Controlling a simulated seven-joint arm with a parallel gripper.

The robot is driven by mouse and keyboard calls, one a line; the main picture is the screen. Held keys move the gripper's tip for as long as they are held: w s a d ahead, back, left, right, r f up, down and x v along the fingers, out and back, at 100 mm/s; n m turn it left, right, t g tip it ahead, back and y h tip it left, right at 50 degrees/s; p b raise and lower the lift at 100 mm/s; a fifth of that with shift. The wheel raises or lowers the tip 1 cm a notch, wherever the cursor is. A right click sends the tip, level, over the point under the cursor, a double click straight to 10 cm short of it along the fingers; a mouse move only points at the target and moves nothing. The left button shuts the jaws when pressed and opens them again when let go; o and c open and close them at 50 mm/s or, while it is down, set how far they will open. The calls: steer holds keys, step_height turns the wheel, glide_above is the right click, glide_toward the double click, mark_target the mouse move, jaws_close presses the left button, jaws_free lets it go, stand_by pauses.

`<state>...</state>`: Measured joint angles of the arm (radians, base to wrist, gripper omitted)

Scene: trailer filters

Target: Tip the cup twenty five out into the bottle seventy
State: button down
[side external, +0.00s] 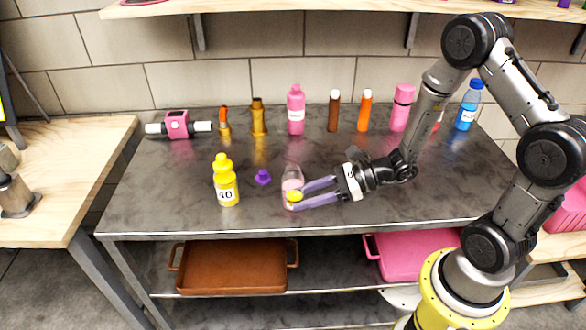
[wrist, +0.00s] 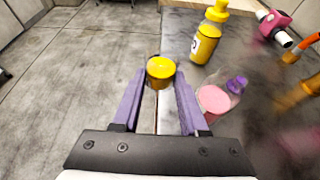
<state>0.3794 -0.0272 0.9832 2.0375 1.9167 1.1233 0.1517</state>
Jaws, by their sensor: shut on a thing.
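My gripper (wrist: 158,82) has purple fingers and is shut on a small yellow cup (wrist: 160,72), held between the fingertips. The cup also shows in the side external view (side external: 294,197), near the table's front edge. No number is readable on it, and I cannot tell how far it is tilted. A clear bottle with pink contents (side external: 292,178) stands on the table just behind the fingertips. In the wrist view this bottle (wrist: 214,100) is right of the cup, beside the right finger. Its number is not readable. A purple cap (side external: 263,177) lies on the table to its left.
A yellow bottle (side external: 226,182), its label apparently reading 40, stands left of the cap. Along the back stand a pink bottle (side external: 296,110), a blue bottle (side external: 468,106) and several other containers. A pink device (side external: 177,125) is at back left. The table's (side external: 150,205) front left is clear.

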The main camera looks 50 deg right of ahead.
steer(key=shift+w+d, duration=0.1)
steer(key=shift+d, duration=0.05)
steer(key=w+d+r+m+g+y, duration=0.1)
steer(key=w+d+r+m+y, duration=0.1)
steer(key=w+d+r+m, duration=0.1)
steer(key=shift+r+m+g+y, duration=0.4)
steer(key=shift+r+m, duration=0.4)
steer(key=shift+r, duration=0.05)
steer(key=shift+w+d+r+m, duration=0.1)
steer(key=shift+w+d+m, duration=0.1)
steer(key=shift+d+m, duration=0.1)
stand_by(0.4)
steer(key=shift+w+d+r+m+y, duration=0.1)
steer(key=shift+r+m+y, duration=0.15)
steer(key=shift+m+y, duration=0.3)
stand_by(0.6)
steer(key=shift+f+m+g+y, duration=0.3)
steer(key=shift+f+m, duration=0.2)
steer(key=shift+m, duration=0.15)
stand_by(0.4)
steer(key=shift+r+m+y+b, duration=0.45)
steer(key=shift+m+y, duration=0.1)
steer(key=shift+m, duration=0.65)
stand_by(2.6)
